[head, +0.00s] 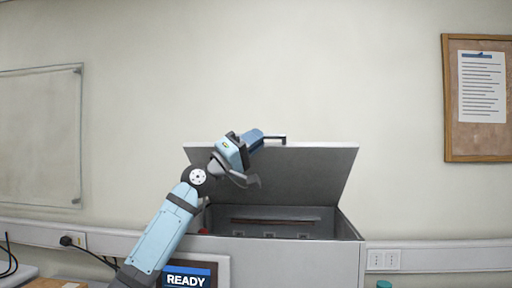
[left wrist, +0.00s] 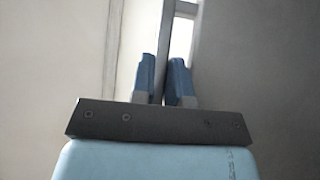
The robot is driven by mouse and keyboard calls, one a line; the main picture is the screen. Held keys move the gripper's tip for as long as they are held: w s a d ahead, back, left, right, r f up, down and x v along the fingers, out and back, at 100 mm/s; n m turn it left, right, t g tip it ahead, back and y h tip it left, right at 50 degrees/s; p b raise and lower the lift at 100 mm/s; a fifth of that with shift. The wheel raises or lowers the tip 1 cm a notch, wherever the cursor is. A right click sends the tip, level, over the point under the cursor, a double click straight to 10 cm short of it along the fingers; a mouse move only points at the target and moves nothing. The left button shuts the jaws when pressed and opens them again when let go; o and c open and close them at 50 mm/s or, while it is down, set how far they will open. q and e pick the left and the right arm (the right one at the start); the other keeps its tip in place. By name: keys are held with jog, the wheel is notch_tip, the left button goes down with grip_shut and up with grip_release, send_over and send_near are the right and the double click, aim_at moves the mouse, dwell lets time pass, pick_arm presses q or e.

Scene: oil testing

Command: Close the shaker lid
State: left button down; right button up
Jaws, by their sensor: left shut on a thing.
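The shaker is a grey box (head: 290,253) with a dark interior. Its grey lid (head: 315,170) stands raised and tilted up at the back of the opening. My right gripper is in neither view.
A screen reading READY (head: 187,278) is on the shaker's front, partly behind my left arm. A wall socket (head: 384,258) and a teal cap (head: 384,284) are to the right. A black plug and cable (head: 75,242) are at left.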

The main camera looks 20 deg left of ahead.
pick_arm(q)
jog(key=shift+s+d+f+b, duration=0.15)
jog(key=shift+s+f+b, duration=0.15)
jog(key=shift+s+f, duration=0.45)
jog(key=shift+s+d+f+b, duration=0.15)
jog(key=shift+s+f+b, duration=0.2)
jog(key=shift+f, duration=0.6)
jog(key=c, duration=1.4)
grip_release()
jog(key=shift+f, duration=0.1)
